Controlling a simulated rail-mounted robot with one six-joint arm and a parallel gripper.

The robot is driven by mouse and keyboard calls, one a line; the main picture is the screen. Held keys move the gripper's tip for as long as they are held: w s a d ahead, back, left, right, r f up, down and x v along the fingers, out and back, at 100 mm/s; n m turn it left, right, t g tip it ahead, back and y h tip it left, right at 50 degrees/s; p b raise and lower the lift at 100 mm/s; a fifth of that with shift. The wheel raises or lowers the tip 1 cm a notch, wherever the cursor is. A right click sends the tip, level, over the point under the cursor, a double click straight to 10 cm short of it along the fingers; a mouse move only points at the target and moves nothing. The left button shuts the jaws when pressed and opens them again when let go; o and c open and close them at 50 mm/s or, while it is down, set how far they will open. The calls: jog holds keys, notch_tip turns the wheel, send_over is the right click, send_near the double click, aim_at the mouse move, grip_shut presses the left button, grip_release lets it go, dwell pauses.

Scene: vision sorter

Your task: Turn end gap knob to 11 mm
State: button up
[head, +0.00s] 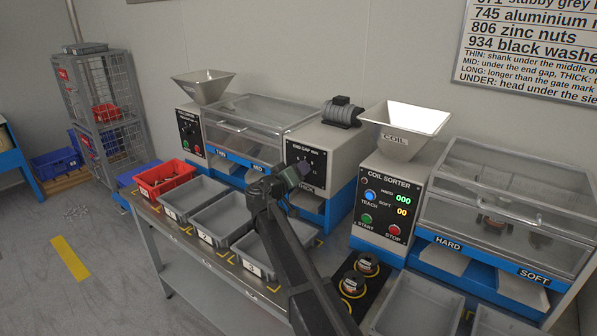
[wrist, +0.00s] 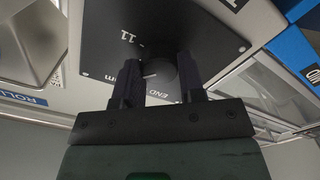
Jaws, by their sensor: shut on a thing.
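The end gap dial plate (head: 316,157) is a black panel labelled "END GAP mm" on the front of the grey sorting machine. In the head view my gripper (head: 297,174) is up against it and hides the knob. In the wrist view the dark round end gap knob (wrist: 163,84) sits between the two fingers of my gripper (wrist: 159,68), which are shut on it. The "11" on the dial plate (wrist: 205,40) is up and left of the knob. The exact reading cannot be told.
Below the machine, grey trays (head: 222,222) and a red bin (head: 164,180) stand on the bench. The coil sorter (head: 385,205) is to the right, with two small coils (head: 353,284) on a black pad before it. A blue-edged chute lies under the dial.

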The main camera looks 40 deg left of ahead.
jog(key=m, duration=1.1)
jog(key=shift+d+m, duration=0.1)
jog(key=shift+m, duration=0.3)
dwell(0.3)
jog(key=o, duration=0.9)
jog(key=s, duration=1)
jog(key=shift+s+d, duration=0.2)
jog(key=shift+s, duration=0.2)
